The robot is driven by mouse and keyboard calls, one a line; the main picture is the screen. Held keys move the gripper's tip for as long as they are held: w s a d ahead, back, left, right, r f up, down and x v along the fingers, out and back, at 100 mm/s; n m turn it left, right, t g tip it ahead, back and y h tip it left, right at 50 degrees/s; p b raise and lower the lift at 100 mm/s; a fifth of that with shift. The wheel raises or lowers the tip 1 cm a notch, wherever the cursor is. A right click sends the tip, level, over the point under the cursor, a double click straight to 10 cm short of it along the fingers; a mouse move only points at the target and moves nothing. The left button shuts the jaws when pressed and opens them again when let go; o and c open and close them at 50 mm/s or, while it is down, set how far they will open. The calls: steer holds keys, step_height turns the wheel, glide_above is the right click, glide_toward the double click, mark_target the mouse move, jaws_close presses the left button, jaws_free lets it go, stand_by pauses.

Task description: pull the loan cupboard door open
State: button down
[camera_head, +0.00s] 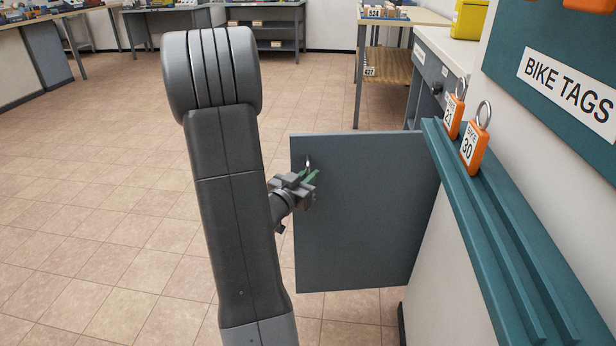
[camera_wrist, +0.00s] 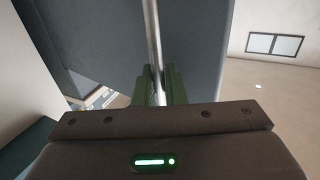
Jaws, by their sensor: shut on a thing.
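The loan cupboard door (camera_head: 365,215) is a flat grey panel standing well out from the white wall in the head view. In the wrist view the door (camera_wrist: 110,45) fills the upper middle. A metal bar handle (camera_head: 308,160) is near the door's upper left edge. My gripper (camera_head: 312,177) is at this handle, with its green fingers around it. In the wrist view the bar handle (camera_wrist: 153,40) runs down between the fingers of my gripper (camera_wrist: 159,88), which are shut on it. The inside of the cupboard is hidden.
A teal ledge (camera_head: 500,230) with orange bike tags (camera_head: 473,145) is on the right wall, under a BIKE TAGS sign (camera_head: 568,83). A wooden-shelved table (camera_head: 388,65) and a counter (camera_head: 440,60) stand behind the door. The tiled floor (camera_head: 110,190) at left is clear.

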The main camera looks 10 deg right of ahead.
steer(key=c, duration=1.6)
jaws_free()
steer(key=p+v, duration=0.2)
steer(key=v, duration=1.2)
steer(key=shift+w+d, duration=0.1)
steer(key=shift+w, duration=0.05)
steer(key=shift+b+x, duration=0.4)
steer(key=shift+x, duration=3.2)
